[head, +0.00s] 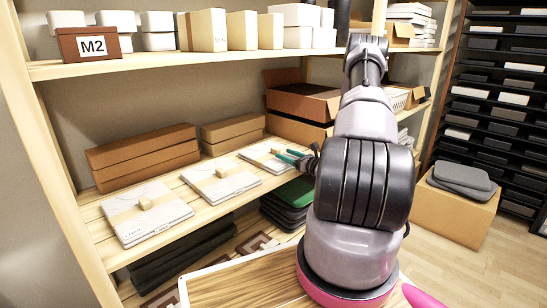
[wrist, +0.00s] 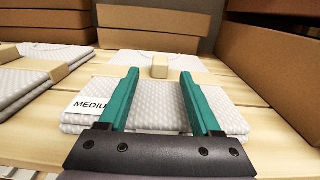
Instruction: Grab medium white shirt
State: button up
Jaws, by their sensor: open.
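A folded white shirt (wrist: 225,108) with a label reading "MEDIU", the rest hidden by a finger, lies beneath my gripper in the wrist view. It appears to be the rightmost of three folded white shirts (head: 262,153) on the middle shelf in the head view. A small tan block (wrist: 160,67) stands up from it. My gripper (wrist: 160,74) has teal fingers, open and spread to either side of the block, with the block at or slightly beyond the tips. In the head view my gripper (head: 286,156) comes in from the right, low over this shirt.
Two other folded white shirts with tan blocks, the middle one (head: 222,186) and the left one (head: 130,222), lie to the left. Brown boxes (head: 143,158) stand behind them. An open carton (head: 300,100) is at the back right. The upper shelf (head: 150,65) is overhead.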

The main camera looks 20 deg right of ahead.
aim_at(279, 150)
jog(key=shift+x, duration=1.6)
jog(key=shift+r, duration=0.1)
grip_shut()
jog(key=shift+r, duration=0.1)
